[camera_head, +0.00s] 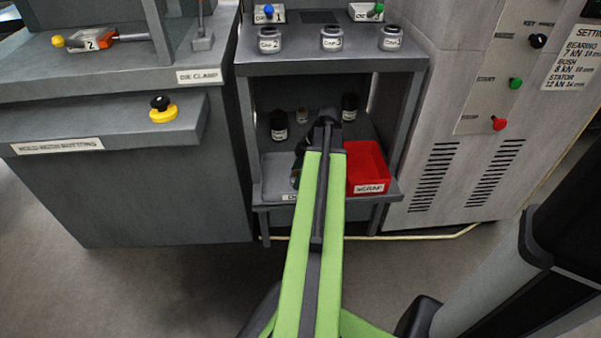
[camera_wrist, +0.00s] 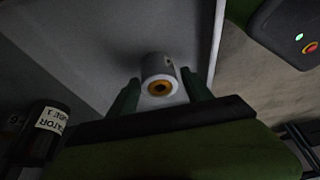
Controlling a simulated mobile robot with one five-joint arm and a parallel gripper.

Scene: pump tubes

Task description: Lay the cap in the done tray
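In the wrist view a pale grey cylindrical piece (camera_wrist: 157,70), which I take to be the cap, shows an orange ring around a dark hole on the end facing the camera. The two green fingers of my gripper (camera_wrist: 160,88) flank it closely and appear shut on it. A grey tray surface lies behind it; whether the piece touches it I cannot tell. In the head view the grey tray (camera_head: 277,164), its front label mostly hidden, sits on the low shelf. My green arm reaches over the shelf and hides my gripper and the held piece there.
A red scrap tray (camera_head: 367,165) stands to the right of the grey tray. Dark cylinders (camera_head: 279,124) (camera_head: 349,106) stand behind, and a labelled one (camera_wrist: 42,132) is close at left in the wrist view. Several cap-labelled jars (camera_head: 331,38) stand on the upper shelf. Cabinet sides flank the opening.

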